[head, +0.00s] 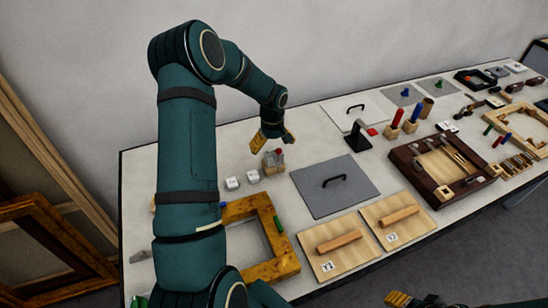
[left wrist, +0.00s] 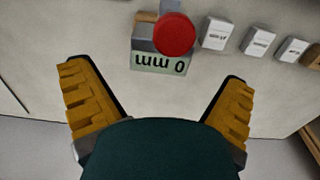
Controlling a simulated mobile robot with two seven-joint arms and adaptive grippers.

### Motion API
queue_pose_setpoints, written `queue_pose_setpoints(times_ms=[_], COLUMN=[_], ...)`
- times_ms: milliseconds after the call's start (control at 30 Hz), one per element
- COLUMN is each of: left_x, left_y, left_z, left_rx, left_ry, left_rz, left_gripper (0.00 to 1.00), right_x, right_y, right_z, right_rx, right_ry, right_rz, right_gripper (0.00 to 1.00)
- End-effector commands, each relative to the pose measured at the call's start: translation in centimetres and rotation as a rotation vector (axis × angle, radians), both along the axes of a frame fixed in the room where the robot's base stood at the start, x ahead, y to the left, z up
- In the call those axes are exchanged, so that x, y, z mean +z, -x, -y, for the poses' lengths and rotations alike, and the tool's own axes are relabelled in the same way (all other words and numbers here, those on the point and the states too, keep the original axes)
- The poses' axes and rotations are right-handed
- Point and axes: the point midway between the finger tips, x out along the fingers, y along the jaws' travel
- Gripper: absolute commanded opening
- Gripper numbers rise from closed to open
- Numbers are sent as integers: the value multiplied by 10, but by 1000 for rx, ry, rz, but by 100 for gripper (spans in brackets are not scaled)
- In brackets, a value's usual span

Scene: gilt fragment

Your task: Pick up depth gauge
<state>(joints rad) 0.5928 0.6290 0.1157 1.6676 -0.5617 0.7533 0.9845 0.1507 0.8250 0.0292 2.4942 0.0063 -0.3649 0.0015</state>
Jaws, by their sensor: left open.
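The likely depth gauge (head: 273,160) is a small block with a red knob on top, standing on the table by my left gripper (head: 272,142). In the left wrist view it shows as a grey block with a round red top and a pale green label (left wrist: 160,64) reading "0 mm" upside down. My left gripper (left wrist: 158,85) is open and empty, its yellow fingers apart. The gauge lies beyond the fingertips, between their lines in that view, not touching them. A yellow part of my right gripper (head: 399,299) shows at the bottom edge; its jaw state is unclear.
Small white labelled blocks (left wrist: 215,33) stand in a row beside the gauge. A gold frame (head: 284,257) and a grey panel with a black handle (head: 340,200) lie nearer the front. A dark wooden tray (head: 420,178) holds tools to the right.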

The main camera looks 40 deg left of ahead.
Motion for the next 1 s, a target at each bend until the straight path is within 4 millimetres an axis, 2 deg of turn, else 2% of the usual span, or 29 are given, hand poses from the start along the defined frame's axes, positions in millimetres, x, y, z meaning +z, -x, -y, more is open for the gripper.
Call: queue_pose_setpoints(times_ms=[167, 433, 767, 900, 967, 1000], left_x=[-12, -49, -55, -55, -55, -55], left_y=[1, 0, 0, 0, 0, 0], left_z=[0, 2, 1, 1, 1, 1], left_rx=[0, 0, 0, 0, 0, 0], left_ry=[2, 2, 0, 0, 0, 0], left_rz=[-2, -1, 1, 1, 1, 1], left_gripper=[100, 100, 100, 51, 30, 26], right_x=[1, 5, 5, 5, 5, 5], right_y=[0, 0, 0, 0, 0, 0], right_z=[0, 0, 0, 0, 0, 0], right_rx=[0, 0, 0, 0, 0, 0], right_ry=[0, -1, -1, -1, -1, -1], right_rz=[0, 0, 0, 0, 0, 0], right_gripper=[47, 47, 47, 47, 47, 47])
